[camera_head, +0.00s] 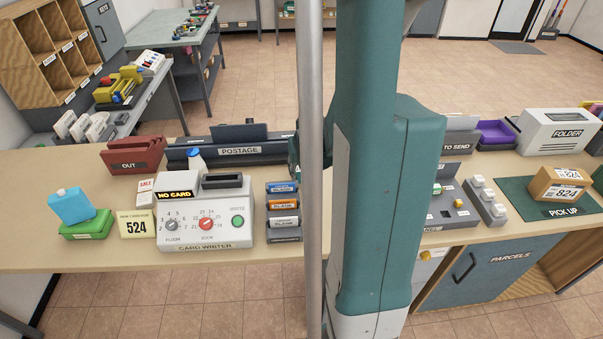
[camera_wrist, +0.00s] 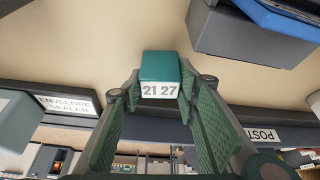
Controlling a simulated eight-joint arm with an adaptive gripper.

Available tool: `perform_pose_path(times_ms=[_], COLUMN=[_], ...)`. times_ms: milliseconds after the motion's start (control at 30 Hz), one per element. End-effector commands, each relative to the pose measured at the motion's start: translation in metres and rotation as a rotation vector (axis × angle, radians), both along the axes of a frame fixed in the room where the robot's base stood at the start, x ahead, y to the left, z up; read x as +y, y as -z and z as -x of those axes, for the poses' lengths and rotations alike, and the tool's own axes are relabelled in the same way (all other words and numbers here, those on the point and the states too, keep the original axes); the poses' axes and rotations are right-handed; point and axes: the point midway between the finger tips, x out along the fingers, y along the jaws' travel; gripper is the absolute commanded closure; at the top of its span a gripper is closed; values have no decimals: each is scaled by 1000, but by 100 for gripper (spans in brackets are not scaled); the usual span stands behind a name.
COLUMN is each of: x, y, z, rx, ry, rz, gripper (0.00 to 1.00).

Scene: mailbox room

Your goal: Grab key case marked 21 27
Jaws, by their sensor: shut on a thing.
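The key case (camera_wrist: 161,67), a small block with a teal top and a white label reading 21 27, shows in the middle of the wrist view. My gripper (camera_wrist: 159,88) has its green padded fingers on both sides of it and is shut on it. The label faces my wrist camera. In the head view my own arm hides the key case and most of my gripper.
The counter carries a card writer (camera_head: 205,215), a POSTAGE unit (camera_head: 240,150), a red OUT tray (camera_head: 134,155) and a stack of labelled blanks (camera_head: 284,205). A PICK UP mat (camera_head: 550,198) with a parcel lies at right. An ENVELOPE SEALER sign (camera_wrist: 66,104) shows in the wrist view.

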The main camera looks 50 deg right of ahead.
Motion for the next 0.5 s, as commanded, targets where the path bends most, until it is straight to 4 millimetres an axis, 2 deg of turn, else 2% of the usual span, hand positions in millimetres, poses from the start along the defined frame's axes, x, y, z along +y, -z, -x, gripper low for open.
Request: perform_pose_path(times_ms=[267,500], x=[0,0], y=[-8,-30], z=[0,0], rx=[0,0], ry=[0,0], rz=[0,0], gripper=[82,82])
